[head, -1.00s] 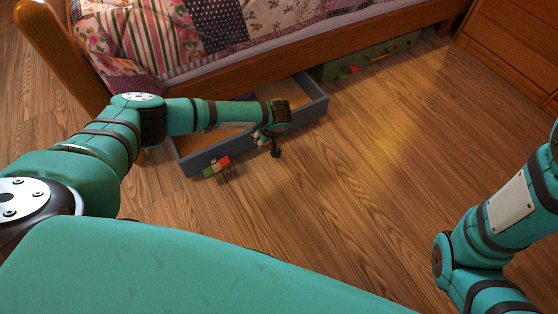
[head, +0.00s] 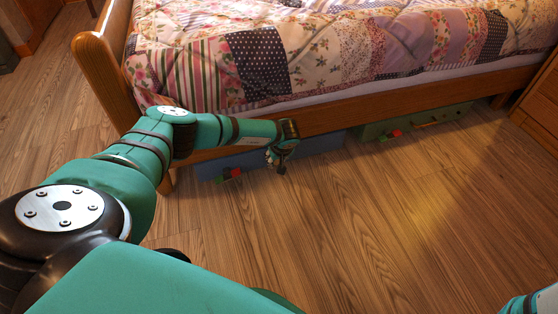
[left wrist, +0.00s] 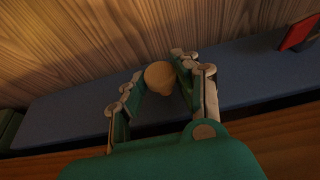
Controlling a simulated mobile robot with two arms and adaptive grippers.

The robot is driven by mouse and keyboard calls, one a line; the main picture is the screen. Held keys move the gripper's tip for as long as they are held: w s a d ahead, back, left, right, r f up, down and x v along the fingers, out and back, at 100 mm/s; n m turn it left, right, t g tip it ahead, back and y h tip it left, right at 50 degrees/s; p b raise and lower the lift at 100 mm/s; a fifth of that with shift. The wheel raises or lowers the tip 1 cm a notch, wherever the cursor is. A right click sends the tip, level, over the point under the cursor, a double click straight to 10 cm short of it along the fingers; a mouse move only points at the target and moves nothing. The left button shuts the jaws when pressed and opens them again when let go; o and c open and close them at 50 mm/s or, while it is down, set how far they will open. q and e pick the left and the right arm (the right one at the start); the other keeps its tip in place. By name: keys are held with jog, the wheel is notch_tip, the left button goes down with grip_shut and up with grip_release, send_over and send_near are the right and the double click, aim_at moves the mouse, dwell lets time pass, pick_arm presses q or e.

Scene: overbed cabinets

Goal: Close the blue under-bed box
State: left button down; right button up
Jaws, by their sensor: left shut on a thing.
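The blue under-bed box (head: 318,145) shows its front under the bed's side rail in the head view. Its inside is not visible there, and the front looks about in line with the rail. Red and green blocks (head: 232,174) sit at the left of its front. My left gripper (head: 277,158) is at the middle of the front. In the left wrist view, its fingers (left wrist: 160,88) are shut around a round wooden knob (left wrist: 160,75) on the blue front (left wrist: 75,115). A red block (left wrist: 298,34) shows at the right there. My right gripper is out of view.
A green box (head: 415,120) with a handle and red blocks is under the bed to the right. The bed's side rail (head: 345,119) runs above both boxes. A wooden bedpost (head: 98,75) stands at the left. The floor (head: 370,220) in front is clear.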

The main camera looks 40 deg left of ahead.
pick_arm(q)
jog(key=shift+a, duration=0.1)
jog(key=c, duration=1)
grip_release()
jog(key=shift+o, duration=0.2)
jog(key=shift+r, duration=0.2)
jog(key=v, duration=1.1)
jog(key=shift+s+d+r, duration=0.2)
jog(key=shift+d, duration=0.05)
